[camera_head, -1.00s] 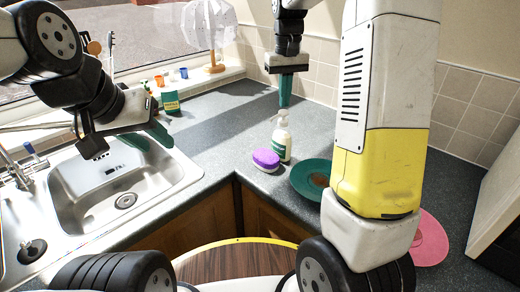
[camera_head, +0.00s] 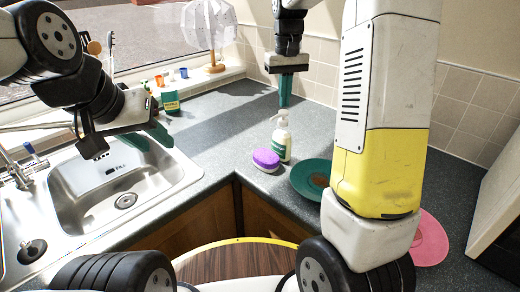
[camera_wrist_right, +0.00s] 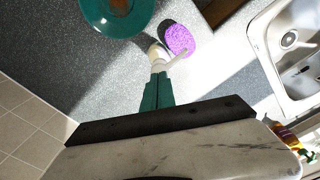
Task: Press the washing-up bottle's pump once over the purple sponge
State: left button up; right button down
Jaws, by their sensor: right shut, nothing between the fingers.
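The white washing-up bottle (camera_head: 281,145) with a pump top stands upright on the grey worktop. The purple sponge (camera_head: 266,159) lies beside it, to its left, under the side where the spout points. In the right wrist view the spout reaches over the sponge (camera_wrist_right: 179,39), and the bottle (camera_wrist_right: 157,53) is partly hidden by my fingers. My right gripper (camera_head: 284,104) is shut and empty, pointing down directly above the pump; its tips look very close to the pump head, and I cannot tell whether they touch. My left gripper (camera_head: 150,137) is over the sink, empty, its green fingers apart.
A green plate (camera_head: 309,178) lies right of the bottle, with a pink round item (camera_head: 430,240) further right. The steel sink (camera_head: 185,181) is at the left. A green tin (camera_head: 170,101) and small cups stand by the window. The worktop behind the bottle is clear.

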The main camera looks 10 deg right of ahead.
jog(key=shift+f, duration=0.1)
dwell(0.4)
jog(key=shift+f, duration=1.35)
jog(key=shift+r, duration=1.45)
jog(key=shift+r, duration=3)
